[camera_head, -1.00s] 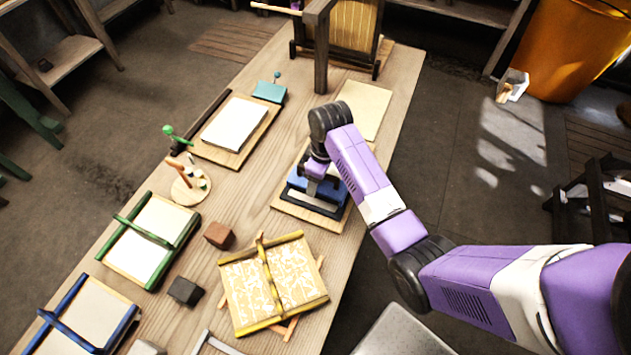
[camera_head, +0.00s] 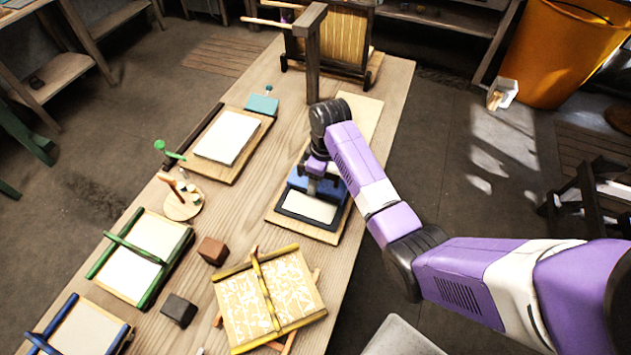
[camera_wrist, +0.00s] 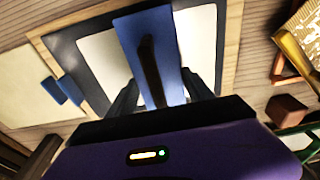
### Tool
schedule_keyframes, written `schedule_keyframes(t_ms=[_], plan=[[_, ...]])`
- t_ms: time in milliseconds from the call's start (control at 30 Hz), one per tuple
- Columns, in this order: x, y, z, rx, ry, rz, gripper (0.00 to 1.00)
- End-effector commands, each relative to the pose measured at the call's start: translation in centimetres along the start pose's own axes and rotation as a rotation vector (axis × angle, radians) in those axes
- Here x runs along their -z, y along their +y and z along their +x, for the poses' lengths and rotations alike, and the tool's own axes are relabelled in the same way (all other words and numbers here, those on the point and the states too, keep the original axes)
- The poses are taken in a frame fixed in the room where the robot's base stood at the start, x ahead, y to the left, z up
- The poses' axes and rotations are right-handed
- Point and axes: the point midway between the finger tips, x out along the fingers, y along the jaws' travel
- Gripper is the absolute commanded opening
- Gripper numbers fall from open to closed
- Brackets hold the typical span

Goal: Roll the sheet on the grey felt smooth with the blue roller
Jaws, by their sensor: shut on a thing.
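The white sheet (camera_head: 308,207) lies on the dark grey felt (camera_head: 288,219) on a wooden board (camera_head: 310,232) at the table's right side. The blue roller (camera_wrist: 135,35) lies across the sheet; in the head view its blue (camera_head: 298,180) shows beside my arm. My gripper (camera_wrist: 158,92) is above the roller, shut on its dark handle (camera_wrist: 150,70). In the wrist view the sheet (camera_wrist: 105,65) shows on both sides of the blue body. My gripper (camera_head: 320,182) and arm hide part of the felt's far side in the head view.
A yellow-barred patterned mould (camera_head: 265,300), brown block (camera_head: 212,250), dark block (camera_head: 179,310) and green-framed mould (camera_head: 145,258) stand nearer. A white stack (camera_head: 228,138) lies left. A dark post (camera_head: 313,55) and upright frame stand behind. A pale sheet (camera_head: 362,112) lies beyond the board.

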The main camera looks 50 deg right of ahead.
Motion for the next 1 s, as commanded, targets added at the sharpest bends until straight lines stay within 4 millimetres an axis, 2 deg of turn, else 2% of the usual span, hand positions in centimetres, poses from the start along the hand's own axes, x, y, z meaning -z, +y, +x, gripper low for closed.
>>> schedule_keyframes(t_ms=[1000], plan=[[-0.1,4.7,0.2,0.001,-0.002,0.001,0.24]])
